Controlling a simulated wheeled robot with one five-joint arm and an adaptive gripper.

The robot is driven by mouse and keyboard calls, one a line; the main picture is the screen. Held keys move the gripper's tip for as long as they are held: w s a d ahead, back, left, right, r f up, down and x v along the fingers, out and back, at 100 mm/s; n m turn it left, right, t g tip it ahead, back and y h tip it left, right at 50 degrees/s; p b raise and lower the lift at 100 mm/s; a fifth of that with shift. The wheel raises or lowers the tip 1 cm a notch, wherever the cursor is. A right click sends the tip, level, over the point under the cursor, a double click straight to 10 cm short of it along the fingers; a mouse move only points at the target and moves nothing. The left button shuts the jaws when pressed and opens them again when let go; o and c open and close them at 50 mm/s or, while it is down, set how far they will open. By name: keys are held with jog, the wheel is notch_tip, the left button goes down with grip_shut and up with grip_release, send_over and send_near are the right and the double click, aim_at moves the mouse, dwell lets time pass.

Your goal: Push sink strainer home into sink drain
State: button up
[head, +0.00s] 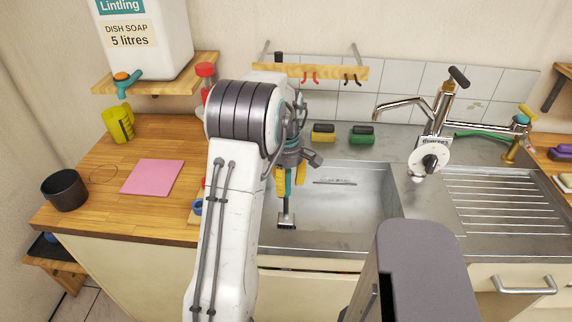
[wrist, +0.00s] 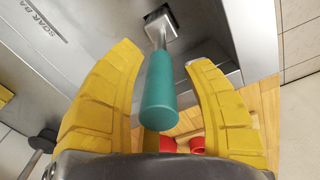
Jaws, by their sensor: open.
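A teal-handled piece, which I take to be the sink strainer (wrist: 160,88), stands in the left part of the steel sink basin (head: 352,205). Its dark and silver square foot (head: 287,222) is down at the basin floor. A dark square at the foot looks like the sink drain (wrist: 153,15), mostly covered; I cannot tell how deep the foot sits. My gripper (head: 289,195) is above it, pointing down, with its yellow fingers open. In the wrist view the handle stands between the fingers, with gaps visible on both sides.
A tap (head: 405,106) with a white disc is right of the basin, beside the ribbed drainboard (head: 505,200). Yellow (head: 323,134) and green (head: 362,135) sponges lie behind the basin. A hook rail (head: 315,70) hangs above. A pink cloth (head: 152,177) and black cup (head: 64,190) are at left.

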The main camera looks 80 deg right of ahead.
notch_tip(320, 180, up, 11)
jog(key=shift+a, duration=0.1)
dwell(0.4)
jog(key=shift+r, duration=0.1)
dwell(0.3)
jog(key=shift+w+r+p, duration=0.1)
jog(key=shift+r+p, duration=1)
jog(key=shift+r, duration=0.1)
notch_tip(320, 180, up, 7)
jog(key=p, duration=0.6)
jog(key=shift+r, duration=0.2)
jog(key=shift+a, duration=0.1)
